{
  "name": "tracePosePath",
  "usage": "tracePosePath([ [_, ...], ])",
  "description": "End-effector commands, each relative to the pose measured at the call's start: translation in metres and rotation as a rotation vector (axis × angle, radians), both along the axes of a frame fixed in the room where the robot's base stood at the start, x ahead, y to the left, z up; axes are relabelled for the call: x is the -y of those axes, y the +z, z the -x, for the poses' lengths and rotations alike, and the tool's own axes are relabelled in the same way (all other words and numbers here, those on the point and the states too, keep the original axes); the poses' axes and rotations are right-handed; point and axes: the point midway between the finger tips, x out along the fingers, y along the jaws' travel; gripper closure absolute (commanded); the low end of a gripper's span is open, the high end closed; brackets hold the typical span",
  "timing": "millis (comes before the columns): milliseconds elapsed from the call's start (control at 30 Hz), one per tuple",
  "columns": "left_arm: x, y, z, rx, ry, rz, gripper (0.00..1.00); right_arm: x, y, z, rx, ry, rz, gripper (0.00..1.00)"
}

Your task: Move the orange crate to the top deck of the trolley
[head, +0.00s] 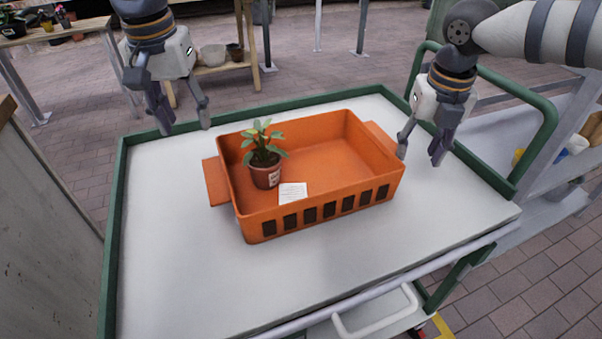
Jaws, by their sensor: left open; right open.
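The orange crate (330,212) sits on the white top deck of the green-framed trolley (180,270), turned a little at an angle. It has a tab handle at each short end. A small potted plant (265,174) and a white paper card (293,193) are in the crate. My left gripper (184,127) is open and empty, above and behind the crate's left handle. My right gripper (420,156) is open and empty, just beside the crate's right handle, and looks apart from it.
A green push handle (540,120) rises at the trolley's right end. A grey shelf unit (580,150) stands beyond it. Tables with pots (212,55) stand at the back. A grey panel (45,220) is at the left. The deck is clear in front of the crate.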

Motion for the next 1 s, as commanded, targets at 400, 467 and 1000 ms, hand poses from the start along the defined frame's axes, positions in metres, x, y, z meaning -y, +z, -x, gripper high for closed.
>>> tracePosePath([
  [400, 0.000, 0.010, 0.002, -0.001, 0.000, 0.000, 0.55, 0.000, 0.068, 0.009, 0.006, -0.002, -0.001, 0.54],
  [467, 0.000, 0.010, 0.002, -0.001, 0.000, 0.000, 0.55, 0.000, 0.082, 0.011, 0.005, -0.001, -0.001, 0.54],
  [1000, 0.000, 0.010, 0.002, -0.001, 0.000, 0.000, 0.55, 0.000, 0.119, 0.017, 0.000, 0.000, 0.000, 0.54],
])
